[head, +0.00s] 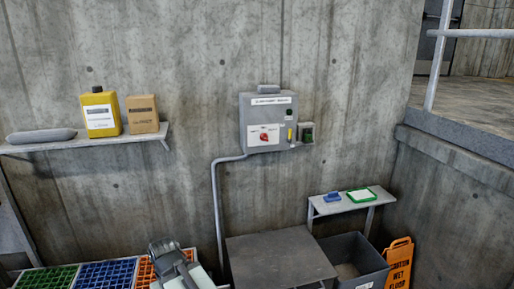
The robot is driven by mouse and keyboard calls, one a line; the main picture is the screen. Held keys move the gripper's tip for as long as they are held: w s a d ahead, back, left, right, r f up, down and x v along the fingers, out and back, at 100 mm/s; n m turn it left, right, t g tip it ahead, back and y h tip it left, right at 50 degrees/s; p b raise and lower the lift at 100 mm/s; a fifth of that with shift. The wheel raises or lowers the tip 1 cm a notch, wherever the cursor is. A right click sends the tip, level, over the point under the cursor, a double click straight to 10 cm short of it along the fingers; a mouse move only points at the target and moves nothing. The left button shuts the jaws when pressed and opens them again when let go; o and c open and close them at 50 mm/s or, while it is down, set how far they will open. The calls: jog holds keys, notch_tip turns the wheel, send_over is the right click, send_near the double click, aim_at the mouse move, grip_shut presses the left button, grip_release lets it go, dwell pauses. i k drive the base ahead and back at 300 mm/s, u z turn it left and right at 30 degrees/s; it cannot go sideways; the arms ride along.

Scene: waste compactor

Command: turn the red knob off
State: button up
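The red knob (264,138) sits on a white plate on the front of a grey control box (267,108) fixed to the concrete wall. The knob is small in the picture, and its exact setting is hard to read. A label strip runs across the box's upper front, with a dark round button and a yellow part at its right. My gripper (166,256) shows at the bottom, dark grey, below and left of the box and well apart from the knob. Its fingertips are not clear enough to tell whether they are open or shut.
A wall shelf (40,147) at left holds a yellow jug (101,113) and a cardboard box (142,114). Below the control box are a grey table (278,262), a dark bin (352,264) and an orange wet-floor sign (398,264). Coloured crates (104,275) stand at lower left.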

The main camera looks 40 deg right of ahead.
aim_at(263, 137)
jog(key=z, duration=0.2)
jog(key=i, duration=0.85)
jog(key=u, duration=0.2)
jog(key=k, duration=0.85)
jog(key=z, duration=0.15)
jog(key=i, duration=0.9)
jog(key=u, duration=0.05)
